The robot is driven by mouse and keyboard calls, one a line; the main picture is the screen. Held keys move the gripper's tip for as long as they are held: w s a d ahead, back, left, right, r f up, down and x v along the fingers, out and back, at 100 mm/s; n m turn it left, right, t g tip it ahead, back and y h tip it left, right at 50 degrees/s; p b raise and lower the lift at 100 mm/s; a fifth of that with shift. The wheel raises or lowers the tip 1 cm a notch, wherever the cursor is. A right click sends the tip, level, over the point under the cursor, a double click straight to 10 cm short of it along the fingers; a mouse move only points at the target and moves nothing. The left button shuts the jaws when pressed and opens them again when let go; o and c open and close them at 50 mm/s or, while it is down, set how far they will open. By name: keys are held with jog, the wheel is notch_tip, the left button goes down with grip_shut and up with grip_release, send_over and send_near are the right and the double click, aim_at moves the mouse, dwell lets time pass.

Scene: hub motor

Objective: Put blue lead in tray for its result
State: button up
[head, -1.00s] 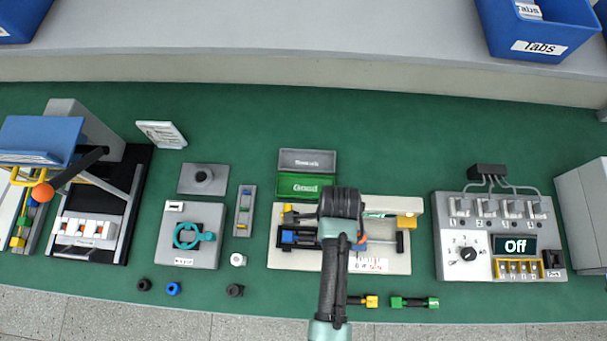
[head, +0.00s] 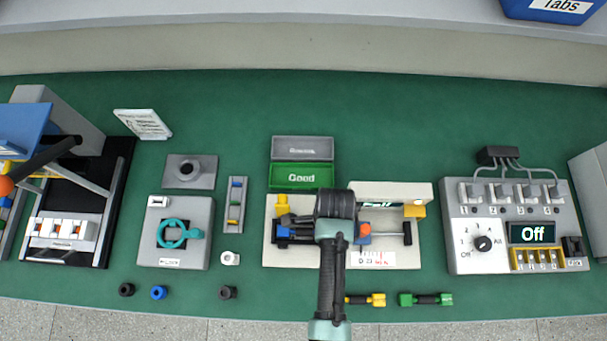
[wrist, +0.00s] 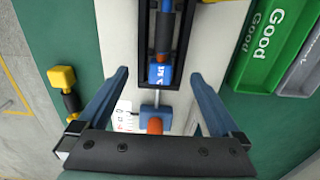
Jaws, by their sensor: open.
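The blue lead, with blue ends and a black body, lies in the slot of the white test fixture (head: 300,260). One blue end (wrist: 160,73) and its dark body show in the wrist view; the other blue end shows at left in the head view (head: 283,231). My gripper (wrist: 158,88) is open above the fixture, its fingers apart on both sides near the blue end and a blue block with an orange knob (wrist: 155,122). I see no contact. My arm hides the fixture's middle in the head view. The green Good tray (head: 301,176) and a grey tray (head: 302,144) stand behind the fixture.
A yellow lead (head: 375,299) and a green lead (head: 418,299) lie in front of the fixture. A switch box (head: 465,255) reading Off stands right. A teal-handled device (head: 160,250) stands left. The mat behind the trays is clear.

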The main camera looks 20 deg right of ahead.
jog(key=shift+f, duration=0.8)
dwell(0.9)
dwell(0.9)
grip_shut()
dwell(0.6)
jog(key=shift+r, duration=0.2)
